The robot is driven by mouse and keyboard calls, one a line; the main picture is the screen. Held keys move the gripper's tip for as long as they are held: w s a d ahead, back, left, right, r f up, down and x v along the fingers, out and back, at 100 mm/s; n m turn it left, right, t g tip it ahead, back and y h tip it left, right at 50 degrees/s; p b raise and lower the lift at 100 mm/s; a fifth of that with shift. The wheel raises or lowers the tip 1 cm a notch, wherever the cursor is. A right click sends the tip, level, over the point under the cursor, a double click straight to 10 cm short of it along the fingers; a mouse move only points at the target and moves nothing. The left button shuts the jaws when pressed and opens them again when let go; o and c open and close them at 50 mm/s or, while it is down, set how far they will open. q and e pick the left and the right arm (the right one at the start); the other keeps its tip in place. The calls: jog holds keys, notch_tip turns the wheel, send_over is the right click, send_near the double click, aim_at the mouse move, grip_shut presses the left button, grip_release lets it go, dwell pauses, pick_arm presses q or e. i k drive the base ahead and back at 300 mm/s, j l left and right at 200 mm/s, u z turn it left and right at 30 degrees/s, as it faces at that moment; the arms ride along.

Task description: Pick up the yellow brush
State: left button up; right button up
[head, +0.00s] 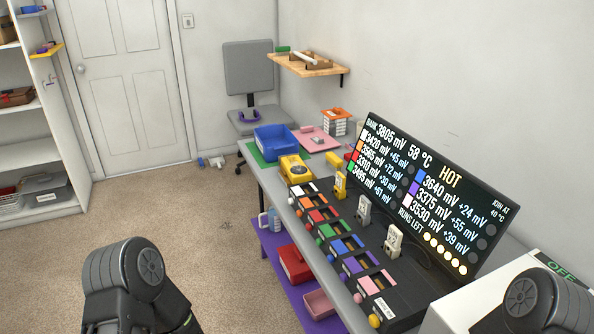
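I cannot make out a clear yellow brush. Several yellow things are on the long table (258,182). A small yellow piece (333,159) lies at the edge of the pink mat (312,141). A yellow upright piece (340,183) stands behind the row of coloured slots. A chunky yellow device with a round face (294,168) sits near the blue bin. Which of these, if any, is the brush is too small to tell. Only dark links of my two arms show at the bottom left and bottom right; neither gripper is in view.
A black display (428,196) stands along the table's wall side. Two pale upright pieces (363,210) (393,241) stand before it. A blue bin (274,139) is at the far end. A red box (294,264) is on the lower shelf. The carpet left of the table is open.

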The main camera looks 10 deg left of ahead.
aim_at(333, 161)
jog(key=i+j, duration=0.25)
jog(key=j, duration=0.15)
jog(key=i+j, duration=0.5)
jog(key=j, duration=0.25)
jog(key=i+j+z, duration=0.1)
jog(key=i+j, duration=0.4)
jog(key=j, duration=0.3)
jog(key=i+j, duration=0.25)
jog(key=j, duration=0.15)
jog(key=i+j, duration=0.25)
jog(key=j, duration=0.15)
jog(key=i+j, duration=0.25)
jog(key=j, duration=0.15)
jog(key=z, duration=0.05)
